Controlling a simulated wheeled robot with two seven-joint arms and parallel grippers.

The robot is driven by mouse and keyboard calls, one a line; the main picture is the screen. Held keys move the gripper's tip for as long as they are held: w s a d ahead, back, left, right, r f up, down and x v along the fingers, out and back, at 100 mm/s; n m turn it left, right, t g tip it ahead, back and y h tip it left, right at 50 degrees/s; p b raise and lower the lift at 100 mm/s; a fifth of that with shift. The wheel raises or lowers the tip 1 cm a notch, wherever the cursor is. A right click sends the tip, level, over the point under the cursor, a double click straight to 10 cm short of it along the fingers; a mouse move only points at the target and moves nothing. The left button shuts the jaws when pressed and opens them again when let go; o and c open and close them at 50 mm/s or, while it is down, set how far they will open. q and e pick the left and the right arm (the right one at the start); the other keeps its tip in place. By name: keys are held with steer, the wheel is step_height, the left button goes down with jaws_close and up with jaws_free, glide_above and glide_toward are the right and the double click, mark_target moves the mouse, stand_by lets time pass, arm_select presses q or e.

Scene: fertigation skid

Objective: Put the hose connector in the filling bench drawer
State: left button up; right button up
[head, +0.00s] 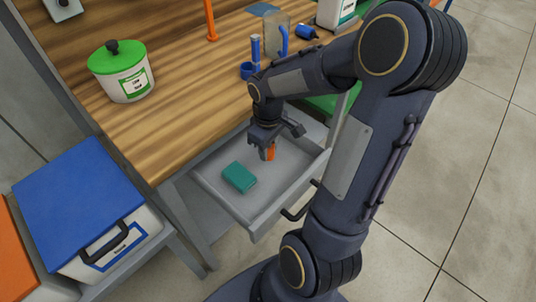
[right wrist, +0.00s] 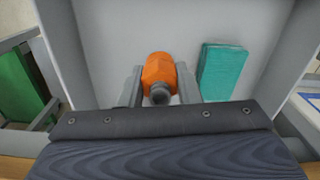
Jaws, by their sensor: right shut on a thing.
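The orange hose connector (head: 270,152) is between the fingers of my right gripper (head: 265,150). In the right wrist view the connector (right wrist: 160,75) shows as an orange body with a grey end, with the right gripper's fingers (right wrist: 161,90) closed on its sides. The gripper is over the open filling bench drawer (head: 218,198), pointing down into it. The drawer's grey floor also shows in the right wrist view (right wrist: 110,35). I cannot tell whether the connector touches the drawer floor. My left gripper is not in view.
A teal block (head: 239,177) lies in the drawer, beside the connector. The wooden bench top (head: 180,90) holds a green-lidded tub (head: 124,72), a clear jug (head: 276,36) and blue parts (head: 250,70). A blue-lidded box (head: 88,200) stands at left.

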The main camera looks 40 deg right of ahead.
mark_target(268, 162)
steer(key=shift+w+d+f, duration=0.25)
steer(key=shift+d+f, duration=0.05)
steer(key=shift+f, duration=0.15)
steer(key=shift+w+d+f+b, duration=0.15)
steer(key=shift+f+b, duration=0.05)
steer(key=shift+f, duration=0.8)
steer(key=shift+w+d+f+b, duration=0.1)
steer(key=shift+f+b, duration=0.05)
steer(key=shift+f, duration=0.8)
steer(key=shift+f, duration=0.15)
steer(key=o, duration=1)
steer(key=shift+c, duration=0.2)
